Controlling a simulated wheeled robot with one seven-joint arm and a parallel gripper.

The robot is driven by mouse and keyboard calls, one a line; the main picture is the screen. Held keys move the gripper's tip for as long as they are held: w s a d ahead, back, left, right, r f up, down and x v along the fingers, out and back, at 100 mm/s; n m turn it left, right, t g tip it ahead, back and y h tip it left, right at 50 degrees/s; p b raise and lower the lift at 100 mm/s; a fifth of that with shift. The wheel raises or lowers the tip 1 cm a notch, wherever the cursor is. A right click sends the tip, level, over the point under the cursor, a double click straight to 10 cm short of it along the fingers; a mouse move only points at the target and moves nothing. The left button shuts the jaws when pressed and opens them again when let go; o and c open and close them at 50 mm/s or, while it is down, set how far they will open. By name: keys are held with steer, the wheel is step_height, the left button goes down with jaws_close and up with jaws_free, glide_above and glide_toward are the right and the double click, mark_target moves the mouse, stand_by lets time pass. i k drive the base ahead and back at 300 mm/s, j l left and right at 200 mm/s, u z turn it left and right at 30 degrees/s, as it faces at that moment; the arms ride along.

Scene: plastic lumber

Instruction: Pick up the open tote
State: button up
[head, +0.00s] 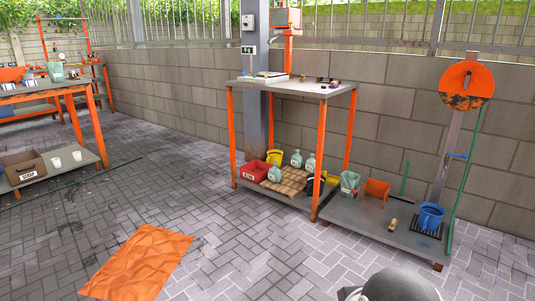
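No single thing is clearly the open tote. An open-topped brown bin (24,167) with a white label sits on the lower shelf of the left table. A red open bin (254,171) with a white label sits on the lower shelf of the middle workbench. Another pale green container (56,72) stands on the left table top. My gripper is not in view; a grey rounded part at the bottom right seems to be mine.
The middle workbench (300,86) has orange legs and bottles on its lower shelf. A blue bucket (431,215) stands on the low platform (385,225) at right. An orange sheet (140,263) lies on the paving. The paved floor between the tables is mostly clear.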

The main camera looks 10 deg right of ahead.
mark_target(349, 181)
steer(key=i+z, duration=0.15)
steer(key=i, duration=0.5)
steer(key=i+z, duration=0.1)
steer(key=i, duration=0.55)
steer(key=i+j+z, duration=0.15)
steer(key=i, duration=0.5)
steer(key=i+j+z, duration=0.1)
steer(key=i, duration=0.5)
steer(key=i+z, duration=0.3)
steer(key=i+j+z, duration=0.3)
steer(key=i, duration=0.2)
steer(key=i+j+z, duration=0.15)
steer(key=i+z, duration=0.15)
steer(key=i, duration=0.1)
